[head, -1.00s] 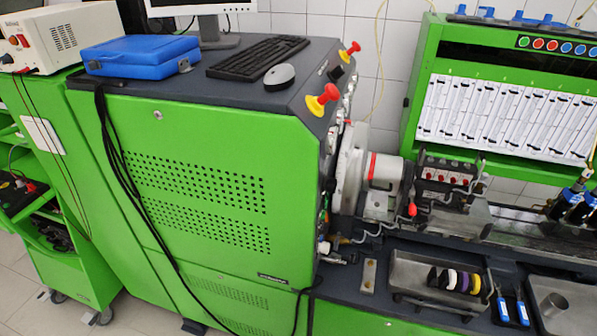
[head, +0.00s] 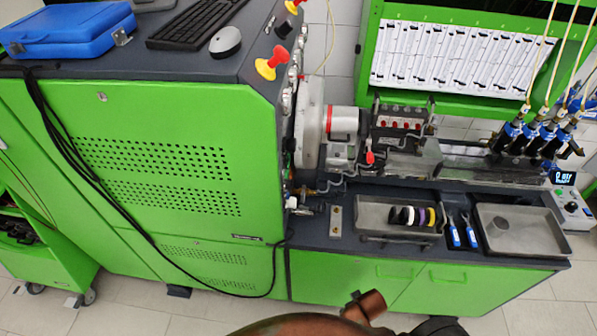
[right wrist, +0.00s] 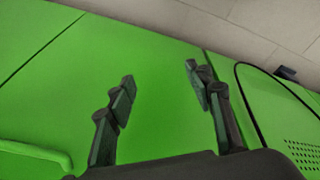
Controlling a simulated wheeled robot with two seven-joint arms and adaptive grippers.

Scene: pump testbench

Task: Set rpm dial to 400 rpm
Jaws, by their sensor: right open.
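A small control box (head: 573,211) stands at the right edge of the head view, beside the bench. It has a lit display (head: 564,179) on top and a round dial (head: 571,208) on its front. The readout is too small to read surely. My right gripper (right wrist: 160,80) is open and empty in the right wrist view, in front of green panels. It is not seen near the dial. My left gripper is not in view.
The green test bench has a grey tray of rings (head: 375,214), blue-handled tools (head: 455,238) and another tray (head: 545,240) holding a cup. A large green cabinet (head: 110,120) fills the left. Tiled floor shows in front.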

